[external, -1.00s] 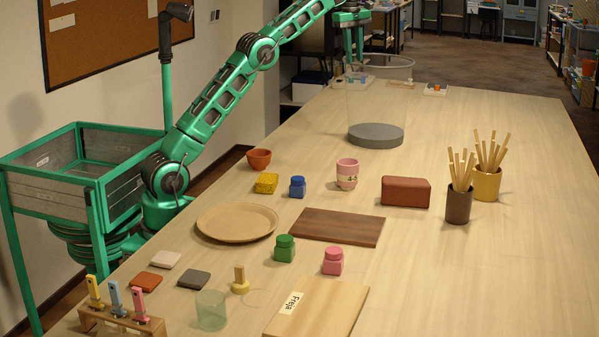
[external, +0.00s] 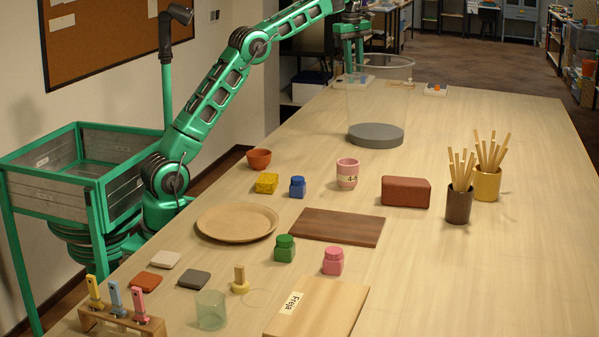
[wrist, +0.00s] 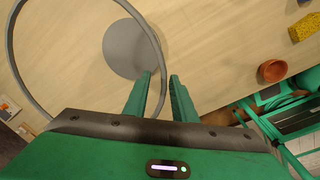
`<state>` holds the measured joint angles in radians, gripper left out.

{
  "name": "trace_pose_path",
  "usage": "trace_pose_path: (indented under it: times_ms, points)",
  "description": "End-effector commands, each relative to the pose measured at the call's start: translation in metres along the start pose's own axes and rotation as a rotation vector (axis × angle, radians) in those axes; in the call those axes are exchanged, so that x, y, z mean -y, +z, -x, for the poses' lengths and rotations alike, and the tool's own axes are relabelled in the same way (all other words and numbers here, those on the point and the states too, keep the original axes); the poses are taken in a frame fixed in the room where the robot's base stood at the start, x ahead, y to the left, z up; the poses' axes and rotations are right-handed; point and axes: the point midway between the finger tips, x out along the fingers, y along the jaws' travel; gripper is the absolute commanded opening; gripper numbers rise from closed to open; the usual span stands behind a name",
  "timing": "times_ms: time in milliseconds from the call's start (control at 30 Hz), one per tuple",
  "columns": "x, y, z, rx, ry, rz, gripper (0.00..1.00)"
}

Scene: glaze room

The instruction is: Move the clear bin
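The clear bin (external: 376,136) is a tall see-through cylinder with a thick grey base and a thin grey rim. It stands upright toward the far end of the table. In the wrist view its round grey base (wrist: 128,48) lies below, and its rim curves down between my fingers. My gripper (external: 350,68) is at the left side of the bin's rim, pointing down. In the wrist view my gripper (wrist: 161,80) is open, with one finger on each side of the rim and a gap between them. Whether either finger touches the wall cannot be told.
A terracotta bowl (external: 259,159), yellow block (external: 266,183), blue jar (external: 297,187) and pink cup (external: 347,173) stand nearer than the bin. Small trays (external: 436,90) lie beyond it. The table (external: 490,125) is clear to the bin's right.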

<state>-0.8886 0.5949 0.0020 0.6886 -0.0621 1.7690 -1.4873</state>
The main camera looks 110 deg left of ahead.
Motion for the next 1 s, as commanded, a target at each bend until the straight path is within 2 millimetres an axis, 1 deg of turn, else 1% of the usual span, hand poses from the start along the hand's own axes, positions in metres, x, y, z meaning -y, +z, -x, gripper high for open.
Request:
trace_pose_path:
  times_ms: [33,167,300,500,700,967,1000]
  points:
    - [0.001,-0.001,-0.007,0.000,-0.003,0.000,0.24]
    - [0.002,0.000,-0.024,0.000,-0.003,-0.001,0.24]
    - [0.001,0.000,-0.045,0.000,-0.003,-0.003,0.24]
    - [0.001,0.000,-0.067,0.000,-0.001,-0.002,0.24]
    - [0.001,0.000,-0.075,0.000,0.000,-0.001,0.24]
    - [0.001,0.000,-0.075,0.000,0.000,-0.001,0.24]
    - [0.001,0.000,-0.075,0.000,0.000,-0.001,0.15]
